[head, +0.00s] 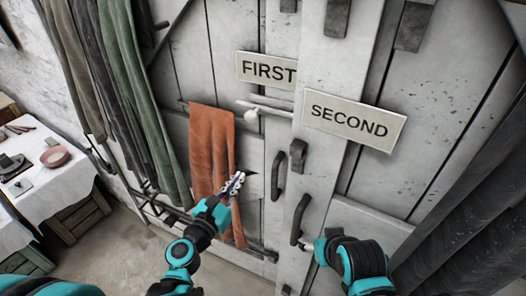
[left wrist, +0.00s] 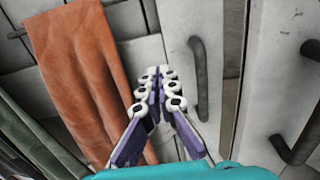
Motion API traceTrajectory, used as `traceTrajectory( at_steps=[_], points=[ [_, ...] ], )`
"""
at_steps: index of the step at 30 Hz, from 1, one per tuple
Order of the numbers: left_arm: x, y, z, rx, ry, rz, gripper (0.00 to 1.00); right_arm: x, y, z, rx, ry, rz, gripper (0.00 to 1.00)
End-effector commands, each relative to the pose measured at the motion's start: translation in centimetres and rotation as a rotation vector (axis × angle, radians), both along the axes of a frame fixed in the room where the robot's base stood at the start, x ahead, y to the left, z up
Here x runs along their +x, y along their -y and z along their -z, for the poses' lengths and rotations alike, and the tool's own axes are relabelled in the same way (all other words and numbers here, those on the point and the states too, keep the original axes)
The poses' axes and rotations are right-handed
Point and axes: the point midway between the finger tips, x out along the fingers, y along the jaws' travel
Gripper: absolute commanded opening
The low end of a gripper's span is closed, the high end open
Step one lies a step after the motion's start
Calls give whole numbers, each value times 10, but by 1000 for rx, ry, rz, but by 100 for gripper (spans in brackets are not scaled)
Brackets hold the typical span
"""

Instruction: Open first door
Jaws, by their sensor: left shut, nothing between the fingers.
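The first door is grey-white, with a FIRST sign (head: 266,68) on it, and appears closed. Its dark vertical handle (head: 278,176) also shows in the left wrist view (left wrist: 198,80).
A pale bar with a round knob (head: 253,113) sits under the FIRST sign. Long dark and green cloths (head: 128,85) hang at left. A white-covered table (head: 45,175) with a bowl stands further left.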

Motion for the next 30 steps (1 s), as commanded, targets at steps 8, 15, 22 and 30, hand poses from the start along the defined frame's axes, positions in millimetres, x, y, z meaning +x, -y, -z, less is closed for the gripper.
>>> traceTrajectory(
  at_steps=[8,15,22,30],
  points=[
    [44,27,3,0,0,4,0,0,0,9,0,0,0,63],
    [87,51,3,0,0,4,0,0,0,17,0,0,0,63],
    [112,65,2,0,0,2,0,0,0,23,0,0,0,63],
    [118,68,1,0,0,2,0,0,0,23,0,0,0,63]
  ],
)
